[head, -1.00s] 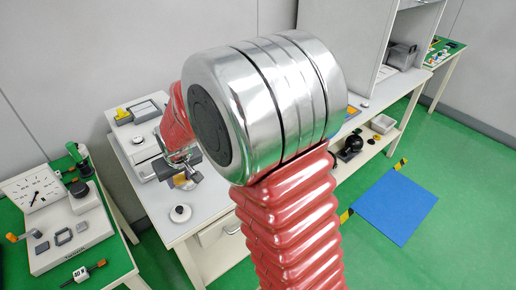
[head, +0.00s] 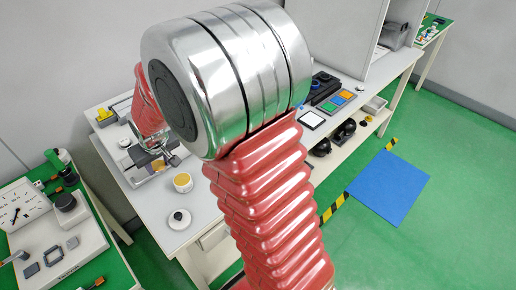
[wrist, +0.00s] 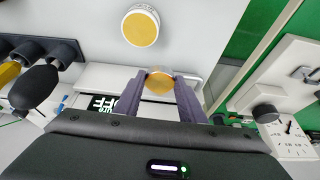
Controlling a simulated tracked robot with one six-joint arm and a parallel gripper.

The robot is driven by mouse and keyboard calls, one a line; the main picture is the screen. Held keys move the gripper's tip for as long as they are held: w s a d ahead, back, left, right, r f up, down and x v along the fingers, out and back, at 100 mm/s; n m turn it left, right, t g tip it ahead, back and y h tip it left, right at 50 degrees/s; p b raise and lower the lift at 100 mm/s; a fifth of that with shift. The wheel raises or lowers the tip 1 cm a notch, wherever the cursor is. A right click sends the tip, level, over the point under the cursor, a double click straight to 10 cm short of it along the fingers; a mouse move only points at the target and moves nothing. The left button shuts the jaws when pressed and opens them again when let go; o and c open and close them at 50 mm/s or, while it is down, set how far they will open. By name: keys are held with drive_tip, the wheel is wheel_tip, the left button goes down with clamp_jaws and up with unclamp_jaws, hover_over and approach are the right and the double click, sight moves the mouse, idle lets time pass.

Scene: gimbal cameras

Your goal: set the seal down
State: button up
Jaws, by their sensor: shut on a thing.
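The seal (wrist: 158,83) is a small amber disc between the fingertips of my gripper (wrist: 158,79) in the wrist view. My gripper is shut on it and holds it over the white bench. A round white pot with an amber top (head: 183,182) stands on the bench just right of my gripper. It also shows beyond the fingertips in the wrist view (wrist: 140,27).
A white disc with a dark knob (head: 179,218) lies near the bench's front edge. A white block with a dial (head: 20,215) stands on the green table at left. Dark round sockets (wrist: 40,52) sit at the wrist view's left. Bare bench top lies around the pot.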

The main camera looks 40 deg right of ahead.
drive_tip(key=shift+d, duration=0.2)
drive_tip(key=s+d+r+m, duration=0.2)
drive_tip(key=s+d, duration=0.2)
drive_tip(key=d, duration=0.6)
drive_tip(key=s+d+r+m+h, duration=0.1)
drive_tip(key=s+d+r+m, duration=0.1)
drive_tip(key=d, duration=0.8)
drive_tip(key=s+d+r+m+h, duration=0.1)
drive_tip(key=s+d, duration=0.4)
drive_tip(key=d, duration=0.6)
wheel_tip(320, 180, up, 3)
drive_tip(key=shift+s+f+m, duration=0.2)
drive_tip(key=shift+s+m, duration=0.15)
drive_tip(key=shift+m, duration=0.45)
drive_tip(key=shift+f, duration=3.15)
drive_tip(key=shift+f, duration=0.1)
drive_tip(key=shift+f, duration=1.75)
drive_tip(key=shift+a+f, duration=0.1)
drive_tip(key=shift+f, duration=0.5)
